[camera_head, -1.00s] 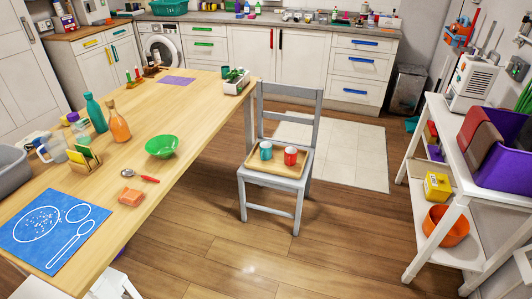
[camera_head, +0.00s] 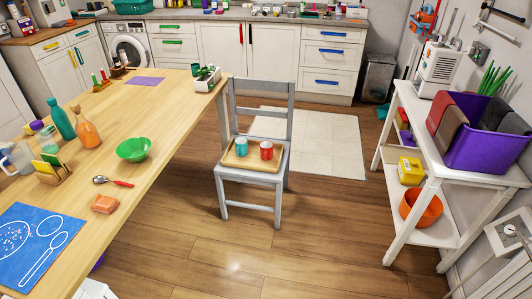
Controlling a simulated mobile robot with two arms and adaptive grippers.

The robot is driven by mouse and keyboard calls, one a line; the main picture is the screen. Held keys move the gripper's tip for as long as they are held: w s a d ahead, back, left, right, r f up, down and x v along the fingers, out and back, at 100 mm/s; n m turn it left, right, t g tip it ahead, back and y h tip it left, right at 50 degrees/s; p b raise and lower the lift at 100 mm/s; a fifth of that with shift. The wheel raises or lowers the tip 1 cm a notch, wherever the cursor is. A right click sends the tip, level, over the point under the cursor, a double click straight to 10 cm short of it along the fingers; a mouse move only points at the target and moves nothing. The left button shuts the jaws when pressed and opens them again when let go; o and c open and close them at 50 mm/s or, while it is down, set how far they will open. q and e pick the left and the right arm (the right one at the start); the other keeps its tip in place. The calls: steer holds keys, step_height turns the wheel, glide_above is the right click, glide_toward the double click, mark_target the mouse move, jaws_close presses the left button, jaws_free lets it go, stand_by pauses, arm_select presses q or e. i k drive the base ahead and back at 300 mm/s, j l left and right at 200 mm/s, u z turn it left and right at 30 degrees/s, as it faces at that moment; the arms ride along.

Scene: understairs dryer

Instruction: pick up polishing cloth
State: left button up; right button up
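Several items could be the polishing cloth, and I cannot tell which is. A dark red cloth (camera_head: 451,113) and a brown cloth (camera_head: 453,139) hang side by side over the front of a purple bin (camera_head: 490,150) on the white shelf unit at the right. A small folded orange item (camera_head: 105,203), a cloth or sponge, lies on the wooden table near its right edge. A flat purple cloth or mat (camera_head: 146,80) lies at the table's far end. Neither of my grippers shows.
A grey chair (camera_head: 249,174) holding a tray (camera_head: 240,162) with two mugs stands beside the table (camera_head: 160,140). The white shelf unit (camera_head: 402,110) carries a white appliance (camera_head: 437,68), with an orange bowl (camera_head: 421,207) below. Wooden floor lies open between chair and shelf.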

mark_target(106, 204)
steer(key=u, duration=1.3)
steer(key=i+l+u, duration=0.3)
